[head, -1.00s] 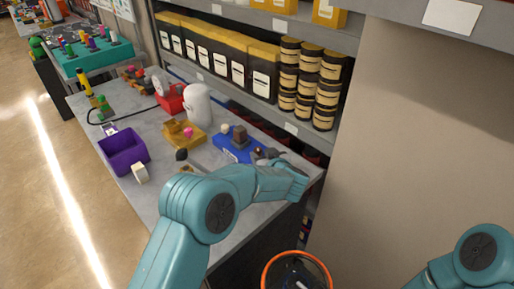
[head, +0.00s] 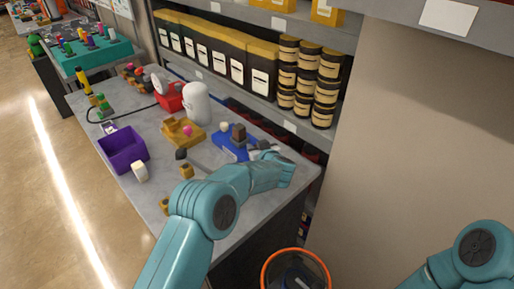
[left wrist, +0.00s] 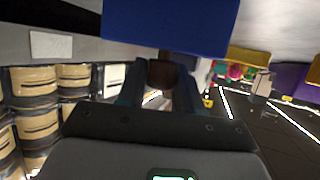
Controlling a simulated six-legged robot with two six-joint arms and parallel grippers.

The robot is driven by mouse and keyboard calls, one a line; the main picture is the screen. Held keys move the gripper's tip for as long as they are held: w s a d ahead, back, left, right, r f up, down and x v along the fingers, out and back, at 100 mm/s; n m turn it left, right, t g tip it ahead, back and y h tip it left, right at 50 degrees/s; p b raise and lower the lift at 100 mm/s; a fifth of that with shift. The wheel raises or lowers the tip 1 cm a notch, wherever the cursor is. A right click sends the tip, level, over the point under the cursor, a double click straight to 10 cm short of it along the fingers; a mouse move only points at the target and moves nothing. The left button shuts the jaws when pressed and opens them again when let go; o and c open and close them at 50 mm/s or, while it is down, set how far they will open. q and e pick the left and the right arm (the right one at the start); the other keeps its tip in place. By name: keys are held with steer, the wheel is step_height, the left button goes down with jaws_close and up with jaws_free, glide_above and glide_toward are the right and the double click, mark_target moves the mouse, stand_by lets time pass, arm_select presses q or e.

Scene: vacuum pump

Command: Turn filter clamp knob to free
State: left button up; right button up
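A blue fixture (head: 228,148) with a dark upright block (head: 238,134) and a pale round knob (head: 224,127) sits on the grey bench. My left gripper (head: 258,153) is at the fixture's right end, with its fingertips hard to make out there. In the left wrist view, a blue slab (left wrist: 170,25) fills the top. The two fingers of the left gripper (left wrist: 160,88) stand apart with a dark brown part (left wrist: 164,74) between or just beyond them; I cannot tell whether they touch it. I cannot tell which part is the filter clamp knob. My right gripper is out of view.
On the grey bench (head: 205,158) are a yellow fixture (head: 180,136), a white cylinder (head: 196,103), a purple bin (head: 122,150) and small loose parts. Shelves with yellow-and-black boxes (head: 230,60) and stacked jars (head: 322,90) stand behind. Floor (head: 40,200) is clear at left.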

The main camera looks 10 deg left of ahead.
arm_select(q)
steer(key=shift+a+f+m+t+h+b, duration=0.1)
steer(key=shift+m+t+h+b, duration=0.4)
steer(key=shift+m+h, duration=0.45)
steer(key=shift+m+h+b, duration=0.55)
steer(key=shift+h, duration=0.2)
steer(key=shift+f+m+t+h+b, duration=0.1)
steer(key=shift+m+t+h+b, duration=0.4)
steer(key=shift+m+h+b, duration=0.9)
steer(key=shift+h+b, duration=0.2)
steer(key=shift+b, duration=0.05)
steer(key=shift+r, duration=0.2)
steer(key=o, duration=1)
